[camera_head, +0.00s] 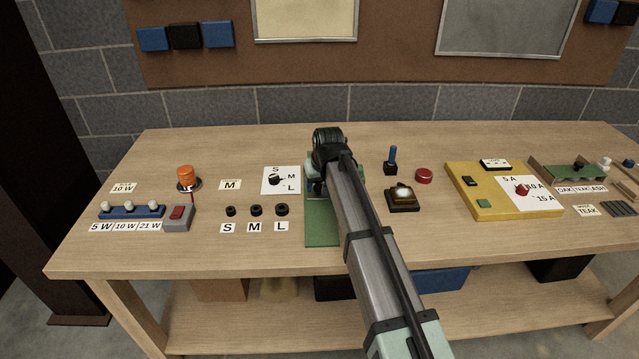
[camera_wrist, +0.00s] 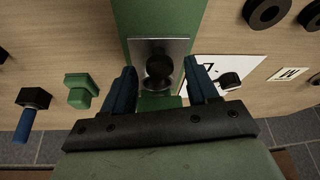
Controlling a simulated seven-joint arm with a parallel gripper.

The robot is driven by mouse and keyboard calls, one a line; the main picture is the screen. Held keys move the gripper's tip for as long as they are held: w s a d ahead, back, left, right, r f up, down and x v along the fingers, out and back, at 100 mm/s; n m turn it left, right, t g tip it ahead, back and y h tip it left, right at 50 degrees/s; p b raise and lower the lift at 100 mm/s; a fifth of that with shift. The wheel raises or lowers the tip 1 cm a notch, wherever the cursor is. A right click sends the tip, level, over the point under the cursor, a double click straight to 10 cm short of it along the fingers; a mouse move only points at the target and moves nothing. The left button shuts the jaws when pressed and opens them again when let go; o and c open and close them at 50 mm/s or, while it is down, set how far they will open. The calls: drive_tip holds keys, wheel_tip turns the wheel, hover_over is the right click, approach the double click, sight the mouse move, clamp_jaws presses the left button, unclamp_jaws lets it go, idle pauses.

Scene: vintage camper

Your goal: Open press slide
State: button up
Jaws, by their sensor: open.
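The press has a green base (camera_head: 322,228), which also shows in the wrist view (camera_wrist: 152,18). A grey metal plate (camera_wrist: 180,52) with a dark round part at its middle lies on the base. I cannot tell for certain which part is the slide. My gripper (camera_wrist: 160,85) is open. Its two blue fingers stand apart, one on each side of the press's centre line, near the metal plate. Nothing shows held between them. In the head view my arm and wrist cover most of the press, and the fingertips are hidden.
A size dial card (camera_head: 270,188) is left of the press, with black rings (camera_head: 256,210) in front. A blue-handled lever (camera_head: 392,156), a red button (camera_head: 424,175) and a lamp box (camera_head: 403,197) are to the right. A yellow panel (camera_head: 470,205) is further right.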

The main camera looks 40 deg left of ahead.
clamp_jaws()
idle(0.3)
drive_tip(key=s+d, duration=0.8)
drive_tip(key=shift+s+d, duration=0.2)
unclamp_jaws()
drive_tip(key=shift+a, duration=0.1)
drive_tip(key=v, duration=1.3)
drive_tip(key=shift+r, duration=0.45)
